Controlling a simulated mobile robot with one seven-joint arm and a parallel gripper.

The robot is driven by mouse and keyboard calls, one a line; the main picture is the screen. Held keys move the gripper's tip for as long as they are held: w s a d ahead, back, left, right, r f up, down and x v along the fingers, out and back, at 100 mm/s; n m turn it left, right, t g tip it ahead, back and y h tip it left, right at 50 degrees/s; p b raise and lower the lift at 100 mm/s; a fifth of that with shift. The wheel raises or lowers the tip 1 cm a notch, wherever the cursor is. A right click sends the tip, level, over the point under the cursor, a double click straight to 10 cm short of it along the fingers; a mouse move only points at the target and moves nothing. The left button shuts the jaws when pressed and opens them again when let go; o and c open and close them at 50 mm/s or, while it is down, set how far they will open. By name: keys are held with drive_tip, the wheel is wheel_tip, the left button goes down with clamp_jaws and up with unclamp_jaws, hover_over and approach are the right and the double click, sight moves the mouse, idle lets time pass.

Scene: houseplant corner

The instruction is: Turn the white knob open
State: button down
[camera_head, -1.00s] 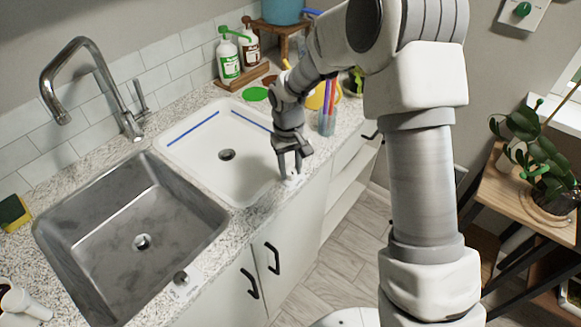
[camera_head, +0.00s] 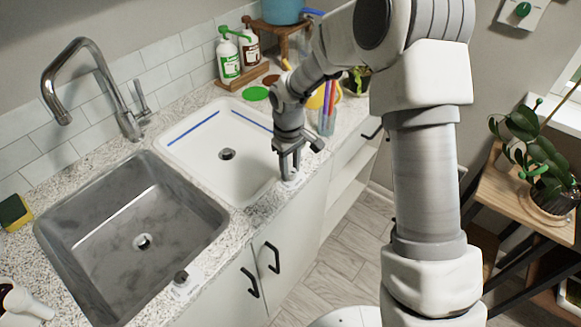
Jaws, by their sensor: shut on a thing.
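The white knob (camera_head: 292,182) sits on the counter's front strip, beside the right front corner of the white basin. It is small and mostly hidden by my fingers. My gripper (camera_head: 289,174) points straight down at it, with its fingers shut on the knob. The exact angle of the knob cannot be made out.
A dark knob (camera_head: 181,277) stands on the front strip by the steel sink (camera_head: 85,275). The white basin (camera_head: 190,155) lies left of my gripper. A clear cup with coloured sticks (camera_head: 327,120) stands behind it to the right. Cabinet handles (camera_head: 272,257) are below.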

drive_tip(key=c, duration=0.5)
unclamp_jaws()
drive_tip(key=shift+r, duration=0.1)
drive_tip(key=r, duration=0.8)
drive_tip(key=r+p, duration=0.1)
drive_tip(key=r, duration=0.8)
drive_tip(key=shift+s+a+r, duration=0.15)
drive_tip(key=shift+s+a, duration=0.05)
drive_tip(key=s+d+r+m+t, duration=0.1)
drive_tip(key=s+d+r+m, duration=0.2)
drive_tip(key=s, duration=0.5)
drive_tip(key=s+d+r+m+t, duration=0.2)
drive_tip(key=s+d+r+m, duration=0.1)
drive_tip(key=s+d, duration=0.3)
drive_tip(key=s+d+r+m+t, duration=0.2)
drive_tip(key=s+d, duration=0.3)
drive_tip(key=s, duration=0.5)
drive_tip(key=shift+s+d+r+m, duration=0.1)
drive_tip(key=shift+d+r+m, duration=0.1)
drive_tip(key=shift+r+m, duration=0.25)
